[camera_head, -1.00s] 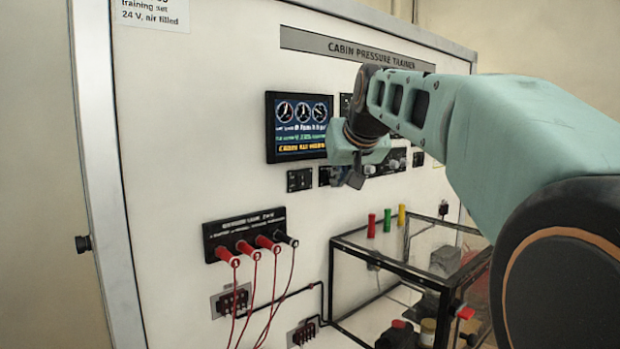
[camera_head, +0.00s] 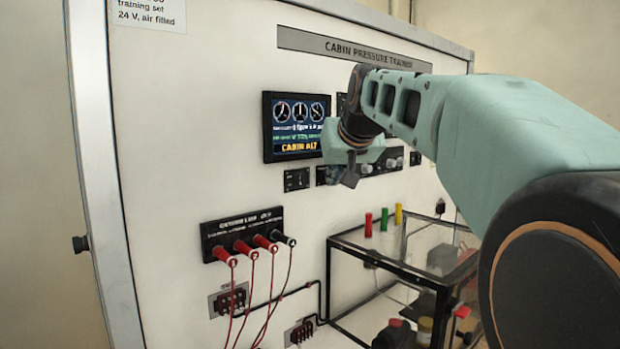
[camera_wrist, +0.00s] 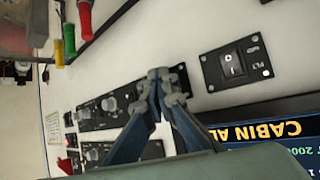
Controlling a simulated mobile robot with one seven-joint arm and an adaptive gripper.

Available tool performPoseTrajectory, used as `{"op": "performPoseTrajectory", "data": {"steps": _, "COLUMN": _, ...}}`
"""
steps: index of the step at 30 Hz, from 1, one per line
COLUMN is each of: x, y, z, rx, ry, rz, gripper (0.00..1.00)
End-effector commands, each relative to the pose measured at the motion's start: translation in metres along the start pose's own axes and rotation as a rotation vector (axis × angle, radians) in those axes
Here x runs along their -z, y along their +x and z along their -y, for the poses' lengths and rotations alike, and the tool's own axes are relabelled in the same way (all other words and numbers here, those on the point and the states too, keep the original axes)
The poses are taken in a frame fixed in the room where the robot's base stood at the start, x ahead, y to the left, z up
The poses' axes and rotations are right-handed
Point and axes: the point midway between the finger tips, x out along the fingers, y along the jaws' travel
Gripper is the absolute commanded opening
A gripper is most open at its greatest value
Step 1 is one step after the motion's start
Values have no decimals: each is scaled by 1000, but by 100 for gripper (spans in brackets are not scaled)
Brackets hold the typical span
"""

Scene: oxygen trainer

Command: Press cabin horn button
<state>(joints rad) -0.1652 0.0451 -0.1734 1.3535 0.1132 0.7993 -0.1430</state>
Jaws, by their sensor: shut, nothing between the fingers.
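My gripper (camera_head: 349,179) is in front of the trainer panel, just below and right of the display. In the wrist view my gripper (camera_wrist: 160,82) has its fingertips together with nothing between them. They are over a small black plate (camera_wrist: 183,79), which they mostly cover. I cannot tell whether they touch it. No button labelled as the cabin horn can be read; one may be hidden behind the fingers. The display (camera_head: 296,125) shows dials and yellow "CABIN ALT" lettering, partly covered by my gripper.
A plate with a rocker switch (camera_wrist: 233,66) is beside the fingers. A panel with knobs (camera_wrist: 108,107) lies on their other side. A clear-sided box (camera_head: 385,262) with a black frame stands below right. Red leads (camera_head: 248,290) hang from the socket block (camera_head: 222,238).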

Motion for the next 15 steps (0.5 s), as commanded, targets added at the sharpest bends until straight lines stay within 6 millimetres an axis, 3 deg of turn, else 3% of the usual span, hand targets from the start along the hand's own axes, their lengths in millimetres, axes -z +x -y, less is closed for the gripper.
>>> {"op": "performPoseTrajectory", "data": {"steps": 15, "x": -8, "y": -10, "z": -8, "rx": 1, "ry": 0, "rz": 0, "gripper": 0}}
